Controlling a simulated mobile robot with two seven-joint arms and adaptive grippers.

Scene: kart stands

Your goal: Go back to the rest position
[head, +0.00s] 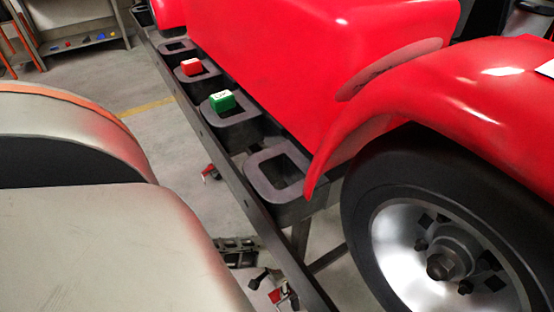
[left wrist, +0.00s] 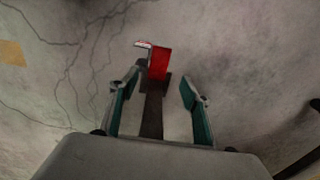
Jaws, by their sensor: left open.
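My left gripper (left wrist: 162,85) is open in the left wrist view, its two teal-sided fingers apart. A red piece with a dark stem (left wrist: 160,64) shows between and beyond the fingertips, over the grey floor. I cannot tell how far it is from them, but neither finger is seen closed on it. My right gripper shows in neither view.
A red kart (head: 300,60) with a large wheel (head: 440,235) stands at right. Beside it a dark rail (head: 222,150) bears square frames, with a red block (head: 192,67) and a green block (head: 222,101). A small red item (head: 210,172) shows below the rail.

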